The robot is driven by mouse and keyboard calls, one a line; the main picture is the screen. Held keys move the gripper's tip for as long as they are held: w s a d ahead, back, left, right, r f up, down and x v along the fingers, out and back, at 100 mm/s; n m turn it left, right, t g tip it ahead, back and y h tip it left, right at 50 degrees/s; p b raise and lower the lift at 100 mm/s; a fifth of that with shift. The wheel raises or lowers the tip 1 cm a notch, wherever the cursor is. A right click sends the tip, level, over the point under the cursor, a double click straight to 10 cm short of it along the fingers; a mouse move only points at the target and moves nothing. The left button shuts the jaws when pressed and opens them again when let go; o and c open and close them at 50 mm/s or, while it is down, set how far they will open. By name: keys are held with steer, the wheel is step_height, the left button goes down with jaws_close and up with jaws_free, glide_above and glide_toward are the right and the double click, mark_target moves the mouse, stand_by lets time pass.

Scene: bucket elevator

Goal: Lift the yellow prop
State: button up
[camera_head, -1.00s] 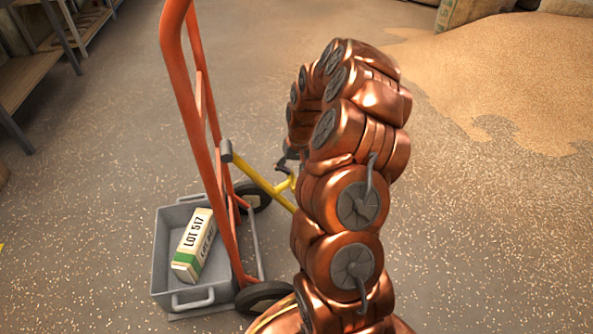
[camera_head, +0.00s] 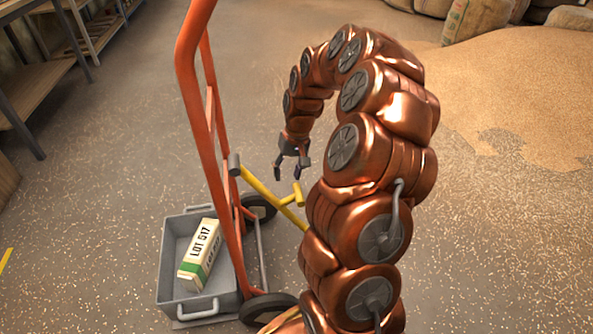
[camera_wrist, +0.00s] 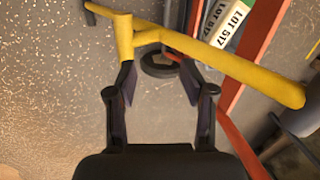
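The yellow prop (camera_head: 263,189) is a slanted bar running from a grey joint on the orange hand truck down to the right. A short branch with a T-shaped grip (camera_head: 298,194) sticks out of it. In the wrist view, the yellow prop (camera_wrist: 250,77) crosses the upper picture, with the T grip (camera_wrist: 124,36) at the left finger's tip. My gripper (camera_head: 287,177) is open and empty, just above the grip. In the wrist view, my gripper's fingers (camera_wrist: 157,72) point toward the branch. I cannot tell whether the left finger touches the grip.
The orange hand truck (camera_head: 218,165) stands upright beside my arm, its wheels (camera_head: 268,307) on the floor. A grey bin (camera_head: 167,262) holds a box marked LOT 517 (camera_head: 200,252). Shelves (camera_head: 38,82) stand at the left. Spilled grain (camera_head: 520,90) and sacks (camera_head: 475,17) lie at the right and back.

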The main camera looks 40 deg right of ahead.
steer(key=s+a+r+n+g, duration=0.1)
steer(key=s+a+r+n, duration=0.1)
steer(key=s+a+r, duration=0.2)
steer(key=s+a+r+n+g, duration=0.1)
steer(key=s+a+r, duration=0.3)
steer(key=s+a, duration=0.6)
steer(key=shift+s+a+n+h, duration=0.4)
steer(key=shift+a, duration=1.5)
steer(key=shift+r, duration=0.1)
